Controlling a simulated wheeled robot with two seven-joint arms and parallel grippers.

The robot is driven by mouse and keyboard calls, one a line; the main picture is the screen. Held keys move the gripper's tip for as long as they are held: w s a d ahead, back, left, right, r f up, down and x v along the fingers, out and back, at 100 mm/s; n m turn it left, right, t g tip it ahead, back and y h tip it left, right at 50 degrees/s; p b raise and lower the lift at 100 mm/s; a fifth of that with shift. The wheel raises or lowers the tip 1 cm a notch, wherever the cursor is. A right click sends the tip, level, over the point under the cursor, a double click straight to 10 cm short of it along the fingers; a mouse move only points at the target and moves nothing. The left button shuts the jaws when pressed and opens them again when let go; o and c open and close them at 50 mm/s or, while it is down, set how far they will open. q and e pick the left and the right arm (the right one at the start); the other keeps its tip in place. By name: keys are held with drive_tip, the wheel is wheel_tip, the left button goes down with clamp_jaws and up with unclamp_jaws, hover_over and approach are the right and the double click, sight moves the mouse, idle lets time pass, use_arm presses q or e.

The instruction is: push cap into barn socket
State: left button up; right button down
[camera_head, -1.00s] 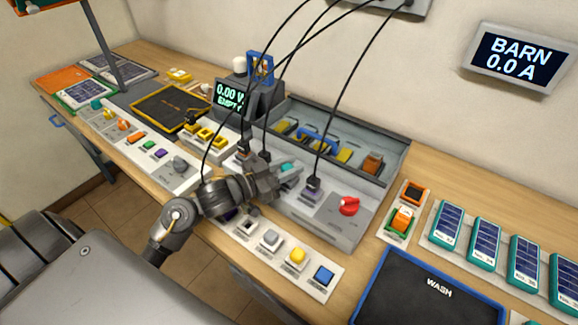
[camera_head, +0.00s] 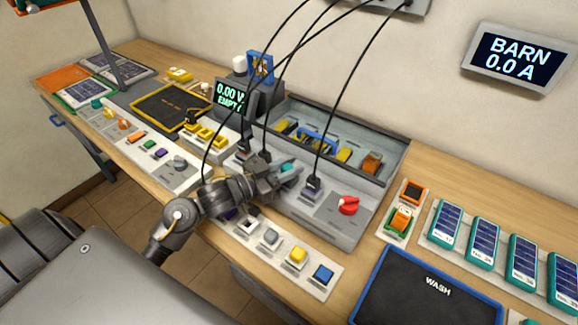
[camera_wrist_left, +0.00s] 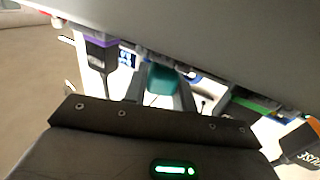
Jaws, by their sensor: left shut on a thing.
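My left gripper (camera_head: 292,178) is over the grey socket panel (camera_head: 326,224), shut on a small teal cap (camera_head: 286,168). In the left wrist view the teal cap (camera_wrist_left: 162,80) sits between the two fingers, close to the panel. The barn socket itself is hidden behind my gripper and the cap, so I cannot tell whether the cap touches it. The wall display (camera_head: 512,56) reads "BARN 0.0 A". My right gripper is not in view.
A red knob (camera_head: 348,206) stands further right. A grey open bin (camera_head: 392,152) lies behind. A strip of colored buttons (camera_head: 270,238) lies in front.

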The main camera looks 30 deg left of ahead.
use_arm(q)
drive_tip(key=shift+f, duration=0.4)
drive_tip(key=o, duration=0.7)
drive_tip(key=shift+s, duration=0.1)
